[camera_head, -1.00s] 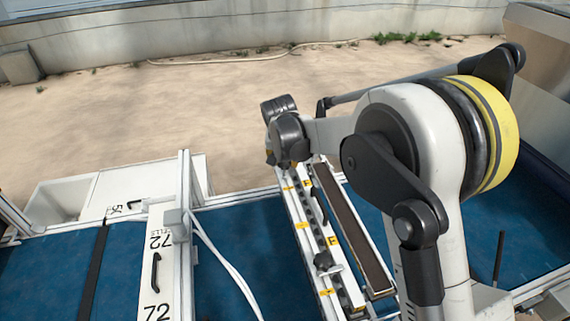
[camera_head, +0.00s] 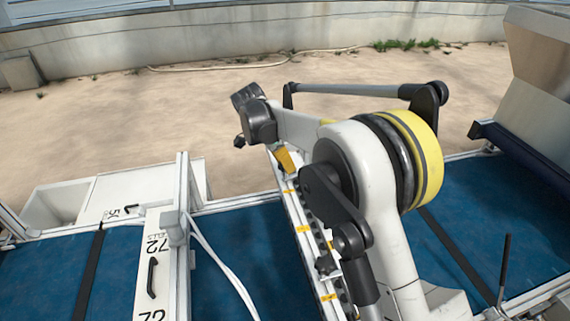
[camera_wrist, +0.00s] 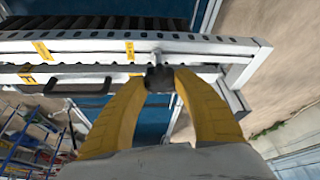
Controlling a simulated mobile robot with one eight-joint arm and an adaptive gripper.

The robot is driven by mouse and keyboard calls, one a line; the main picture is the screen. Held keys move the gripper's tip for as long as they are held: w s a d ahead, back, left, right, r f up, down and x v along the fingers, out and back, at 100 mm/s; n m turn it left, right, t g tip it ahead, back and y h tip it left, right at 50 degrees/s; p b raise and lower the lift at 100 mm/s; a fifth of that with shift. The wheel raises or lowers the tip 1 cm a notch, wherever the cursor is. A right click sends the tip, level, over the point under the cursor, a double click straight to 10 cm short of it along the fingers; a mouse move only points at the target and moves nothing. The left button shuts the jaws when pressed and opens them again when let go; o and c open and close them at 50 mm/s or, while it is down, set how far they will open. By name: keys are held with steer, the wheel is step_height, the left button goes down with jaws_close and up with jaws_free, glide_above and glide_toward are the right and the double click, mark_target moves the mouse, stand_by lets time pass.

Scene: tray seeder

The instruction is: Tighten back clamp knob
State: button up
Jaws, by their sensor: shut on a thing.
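The back clamp knob (camera_wrist: 160,78), small and black, shows in the wrist view near the end of the long metal rail (camera_wrist: 100,45). My gripper (camera_wrist: 162,80) has its two yellow fingers shut on it, one on each side. In the head view my gripper (camera_head: 285,160) is at the far end of the rail (camera_head: 303,232), with one yellow finger showing. The back knob is hidden there behind my wrist and fingers. A second black knob (camera_head: 326,264) stands on the near part of the rail.
A black handle (camera_wrist: 78,88) lies along the rail beside my gripper. The blue bed (camera_head: 235,245) spreads below. A white bar marked 72 (camera_head: 155,265) stands to the left, with a pale cable (camera_head: 222,265) between. A dark lever (camera_head: 504,265) stands at right.

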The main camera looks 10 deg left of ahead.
steer(key=shift+m+g, duration=0.5)
steer(key=shift+m, duration=0.8)
steer(key=o, duration=1.2)
steer(key=shift+h, duration=0.3)
steer(key=v, duration=1.2)
